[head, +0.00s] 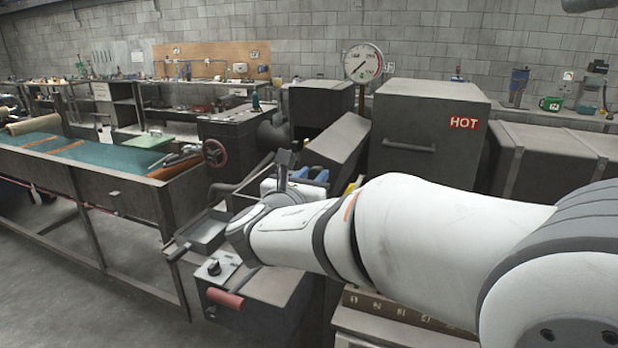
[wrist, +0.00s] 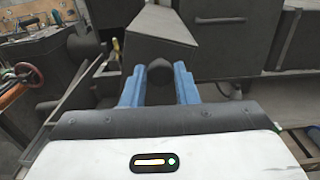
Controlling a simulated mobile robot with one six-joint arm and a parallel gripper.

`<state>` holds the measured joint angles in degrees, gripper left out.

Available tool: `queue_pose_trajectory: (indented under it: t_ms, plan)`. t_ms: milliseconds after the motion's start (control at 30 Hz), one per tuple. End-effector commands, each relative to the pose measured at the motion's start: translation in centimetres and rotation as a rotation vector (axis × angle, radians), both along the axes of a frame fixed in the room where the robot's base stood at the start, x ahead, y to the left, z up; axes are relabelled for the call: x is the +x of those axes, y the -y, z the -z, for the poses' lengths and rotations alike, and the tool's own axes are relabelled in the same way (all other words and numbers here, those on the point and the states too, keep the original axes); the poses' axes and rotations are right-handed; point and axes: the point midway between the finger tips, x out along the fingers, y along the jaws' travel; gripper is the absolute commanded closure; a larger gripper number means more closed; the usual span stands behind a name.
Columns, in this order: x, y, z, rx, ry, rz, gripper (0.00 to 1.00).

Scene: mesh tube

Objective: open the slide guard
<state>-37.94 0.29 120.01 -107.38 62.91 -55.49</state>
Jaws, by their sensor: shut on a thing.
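My gripper (wrist: 158,82) shows two blue fingers in the wrist view, closed around a dark round knob (wrist: 159,71). The knob sits at the lower end of a grey, sloped housing (wrist: 150,36), which looks like the slide guard. In the head view the same sloped housing (head: 340,141) rises to the right behind my gripper (head: 312,174). The knob is hidden there by my gripper and wrist. I cannot tell how far the guard stands open.
A dark box marked HOT (head: 430,125) stands to the right behind my arm. A red handwheel (head: 214,153) and a bench with a green-blue surface (head: 90,148) are at left. A red-handled box (head: 225,298) stands below my wrist.

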Motion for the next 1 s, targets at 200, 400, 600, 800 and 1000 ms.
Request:
queue_pose_trajectory:
  t_ms: [200, 400, 600, 800, 1000]
  plan:
    - [0.1, -0.3, -0.5, -0.023, -0.008, -0.002, 1.00]
    - [0.6, -1.7, -1.8, -0.137, -0.050, -0.004, 1.00]
    - [0.9, -2.8, -2.0, -0.220, -0.080, -0.004, 1.00]
    - [1.0, -2.9, -1.8, -0.232, -0.083, -0.004, 1.00]
    - [0.9, -2.9, -1.8, -0.231, -0.082, -0.005, 0.69]
